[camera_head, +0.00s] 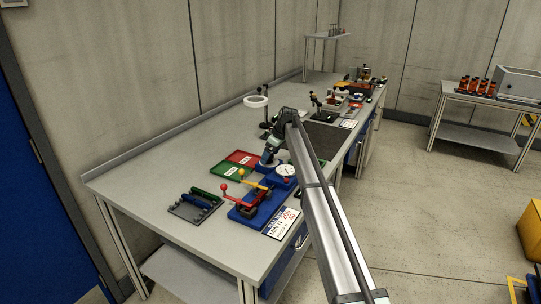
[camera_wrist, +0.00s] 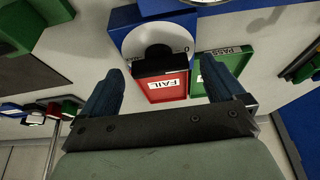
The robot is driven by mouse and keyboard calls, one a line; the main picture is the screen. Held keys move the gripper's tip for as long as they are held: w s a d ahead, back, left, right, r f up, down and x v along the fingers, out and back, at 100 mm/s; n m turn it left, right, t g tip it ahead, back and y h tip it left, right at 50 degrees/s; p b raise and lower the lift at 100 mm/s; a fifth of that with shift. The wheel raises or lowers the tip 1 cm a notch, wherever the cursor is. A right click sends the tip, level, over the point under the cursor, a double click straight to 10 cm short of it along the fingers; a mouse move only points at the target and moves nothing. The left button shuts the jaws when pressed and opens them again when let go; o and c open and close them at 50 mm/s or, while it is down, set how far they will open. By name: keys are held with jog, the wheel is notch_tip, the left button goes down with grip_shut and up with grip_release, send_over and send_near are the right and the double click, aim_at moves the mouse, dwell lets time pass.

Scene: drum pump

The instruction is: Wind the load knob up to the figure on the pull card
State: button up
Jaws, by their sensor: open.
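A blue tester (camera_head: 258,200) stands on the near bench, with red and yellow ball-ended levers. A white round dial (camera_head: 286,170) on blue is at its far end. The pull card (camera_head: 282,223) lies at the bench's front edge; its print is small, and a figure like 200 shows in red. My gripper (camera_head: 268,160) points down beside the dial. In the wrist view my gripper (camera_wrist: 162,68) is open, with nothing between its blue fingers.
A red FAIL tray (camera_head: 243,158) and a green PASS tray (camera_head: 228,170) lie left of my gripper. A dark rack (camera_head: 195,205) is at the near left. A white ring on a stand (camera_head: 256,101) and other fixtures stand farther back. The bench's left strip is clear.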

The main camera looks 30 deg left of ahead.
jog(key=shift+a+f, duration=0.1)
jog(key=shift+f, duration=0.1)
jog(key=shift+c, duration=0.4)
jog(key=c, duration=1)
jog(key=shift+o, duration=0.2)
jog(key=shift+m+t, duration=0.4)
jog(key=shift+m, duration=0.6)
jog(key=o, duration=1)
jog(key=shift+o, duration=0.2)
jog(key=v, duration=1.4)
